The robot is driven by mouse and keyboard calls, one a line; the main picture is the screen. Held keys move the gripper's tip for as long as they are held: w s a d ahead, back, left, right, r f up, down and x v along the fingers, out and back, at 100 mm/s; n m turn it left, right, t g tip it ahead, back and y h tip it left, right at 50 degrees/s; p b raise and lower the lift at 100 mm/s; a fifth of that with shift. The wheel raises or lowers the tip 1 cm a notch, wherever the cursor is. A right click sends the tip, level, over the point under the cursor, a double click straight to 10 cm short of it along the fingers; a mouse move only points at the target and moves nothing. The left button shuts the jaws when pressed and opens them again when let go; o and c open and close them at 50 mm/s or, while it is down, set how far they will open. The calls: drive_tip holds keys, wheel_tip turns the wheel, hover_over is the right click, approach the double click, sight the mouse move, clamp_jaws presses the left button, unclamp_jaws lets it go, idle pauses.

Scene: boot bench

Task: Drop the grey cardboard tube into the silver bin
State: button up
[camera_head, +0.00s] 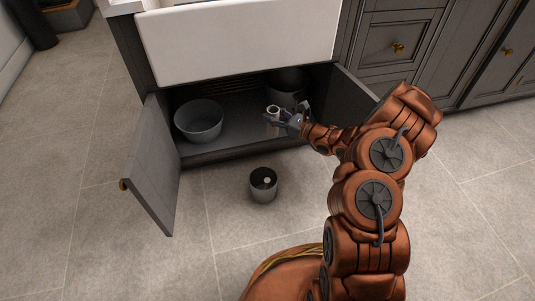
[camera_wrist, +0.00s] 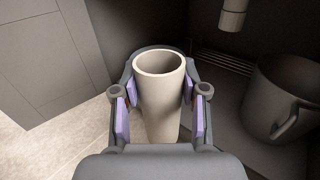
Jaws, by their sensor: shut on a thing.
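The grey cardboard tube (camera_wrist: 160,90) stands between the purple pads of my gripper (camera_wrist: 160,112) in the wrist view, with its open end towards the camera. In the head view, the small pale tube (camera_head: 273,112) shows at my gripper (camera_head: 283,117), which is shut on it at the opening of the cabinet under the sink. The silver bin (camera_head: 263,190) stands upright on the floor in front of the cabinet, below and a little left of my gripper. A small pale round thing shows inside the bin.
A grey basin (camera_head: 199,120) sits inside the cabinet at left. A large pot (camera_head: 287,84) stands deeper in; a pot-like vessel with a handle (camera_wrist: 285,100) shows in the wrist view. The open left door (camera_head: 153,165) juts out over the floor. Floor around the bin is clear.

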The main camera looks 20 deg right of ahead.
drive_tip(key=s+a+f+n+g+y+b, duration=0.1)
drive_tip(key=s+f+g+y, duration=0.1)
drive_tip(key=f, duration=0.8)
drive_tip(key=s+a+f+n+g+y+b, duration=0.1)
drive_tip(key=s+a+f+n+g+b, duration=0.1)
drive_tip(key=f, duration=0.7)
drive_tip(key=shift+s+a+f+n+g+y, duration=0.3)
drive_tip(key=shift+s+f+y, duration=0.1)
drive_tip(key=shift+s, duration=0.25)
drive_tip(key=o, duration=0.9)
drive_tip(key=v, duration=1.2)
drive_tip(key=shift+s+d, duration=0.1)
